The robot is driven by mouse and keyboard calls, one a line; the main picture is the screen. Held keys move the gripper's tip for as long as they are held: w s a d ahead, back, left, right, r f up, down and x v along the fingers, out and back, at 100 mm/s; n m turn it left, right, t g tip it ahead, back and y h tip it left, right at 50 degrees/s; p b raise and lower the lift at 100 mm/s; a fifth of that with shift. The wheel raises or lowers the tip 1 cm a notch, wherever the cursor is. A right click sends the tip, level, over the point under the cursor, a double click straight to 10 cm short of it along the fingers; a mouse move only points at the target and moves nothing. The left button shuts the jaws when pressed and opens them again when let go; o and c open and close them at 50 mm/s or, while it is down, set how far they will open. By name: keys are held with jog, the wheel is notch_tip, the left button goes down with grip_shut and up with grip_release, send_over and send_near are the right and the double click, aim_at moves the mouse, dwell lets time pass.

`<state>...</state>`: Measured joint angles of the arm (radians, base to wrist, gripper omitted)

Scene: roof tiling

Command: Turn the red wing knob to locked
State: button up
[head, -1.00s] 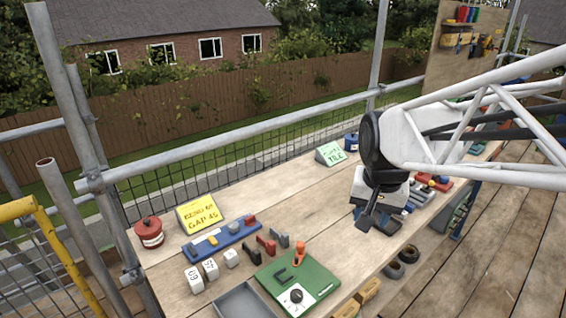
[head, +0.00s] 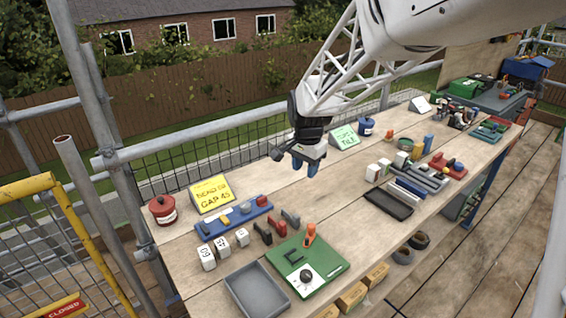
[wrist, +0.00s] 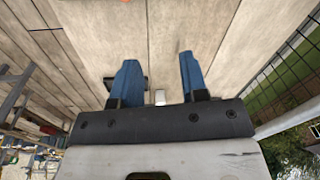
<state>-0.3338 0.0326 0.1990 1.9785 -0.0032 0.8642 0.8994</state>
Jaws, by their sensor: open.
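A green board (head: 330,266) lies on the bench near its front edge.
A grey tray (head: 236,279) lies left of the board. White numbered blocks (head: 206,257), a blue rack (head: 235,228), a yellow sign (head: 213,194) and a red tin (head: 163,210) stand farther left. A black tray (head: 388,203) lies right. Bare bench lies between board and black tray.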

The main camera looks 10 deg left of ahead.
aim_at(261, 198)
jog(key=w+a+f+m, duration=0.1)
jog(key=w+a+f, duration=0.1)
jog(key=a+f, duration=0.2)
jog(key=w+a+f, duration=0.3)
jog(key=a+f, duration=0.1)
jog(key=a, duration=0.2)
jog(key=w+a+f+m, duration=0.1)
jog(key=w+a+f, duration=0.2)
jog(key=a+f, duration=0.1)
jog(key=shift+w+a+f+m+g, duration=0.15)
jog(key=shift+w+a+m+g, duration=0.15)
jog(key=shift+a+g, duration=0.15)
jog(key=shift+f, duration=0.1)
jog(key=shift+f, duration=3.8)
grip_shut()
